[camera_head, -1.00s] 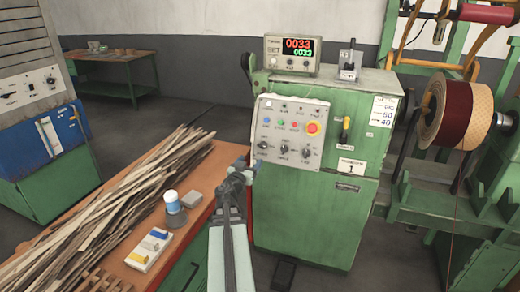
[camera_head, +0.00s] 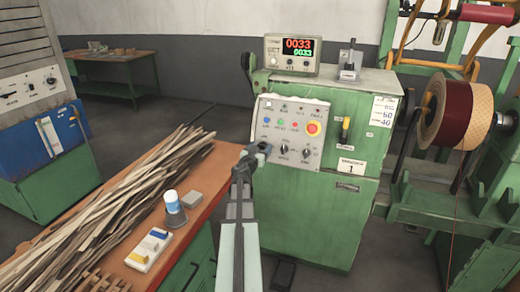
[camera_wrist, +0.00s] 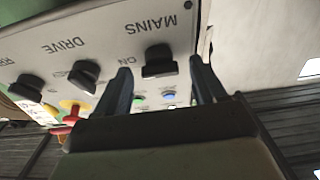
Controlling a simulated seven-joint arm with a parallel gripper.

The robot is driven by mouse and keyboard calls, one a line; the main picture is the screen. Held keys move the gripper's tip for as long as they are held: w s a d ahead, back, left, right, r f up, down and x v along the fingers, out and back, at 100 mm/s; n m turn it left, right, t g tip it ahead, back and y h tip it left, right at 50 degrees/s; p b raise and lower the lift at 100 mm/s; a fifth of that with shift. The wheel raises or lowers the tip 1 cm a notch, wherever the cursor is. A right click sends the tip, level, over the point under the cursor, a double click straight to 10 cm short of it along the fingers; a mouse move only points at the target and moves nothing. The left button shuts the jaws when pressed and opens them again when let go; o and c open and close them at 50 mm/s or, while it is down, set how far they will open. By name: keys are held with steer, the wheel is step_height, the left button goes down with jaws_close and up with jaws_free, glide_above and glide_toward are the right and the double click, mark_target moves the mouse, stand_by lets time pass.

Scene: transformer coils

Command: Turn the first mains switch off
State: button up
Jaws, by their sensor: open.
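The mains switch (camera_wrist: 158,62) is a black rotary knob below the MAINS label, on the light grey control panel (camera_head: 268,104) of the green machine. In the wrist view it shows upside down, between my gripper's two dark fingers. My gripper (camera_head: 262,148) is open, with its fingertips close to the panel, one on each side of the knob. I cannot tell whether they touch it. In the head view my gripper hides the mains switch. An ON marking shows near the knob; its exact pointing is unclear.
The DRIVE knob (camera_wrist: 84,76) and another black knob (camera_wrist: 27,87) sit beside the mains switch. A red emergency button on yellow (camera_head: 312,129) is at the panel's right. A red-orange bench (camera_head: 205,185) with wooden strips (camera_head: 110,195) stands left of my arm.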

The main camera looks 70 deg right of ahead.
steer(key=c, duration=1.1)
steer(key=shift+o, duration=0.2)
steer(key=shift+n, duration=0.3)
steer(key=n+t, duration=0.2)
steer(key=n, duration=0.2)
steer(key=shift+s, duration=0.15)
steer(key=shift+n+t+y, duration=0.5)
steer(key=shift+n+t, duration=0.2)
steer(key=shift+n, duration=0.9)
steer(key=shift+n+t, duration=0.4)
steer(key=shift+n, duration=0.5)
steer(key=o, duration=1.1)
steer(key=shift+c, duration=0.2)
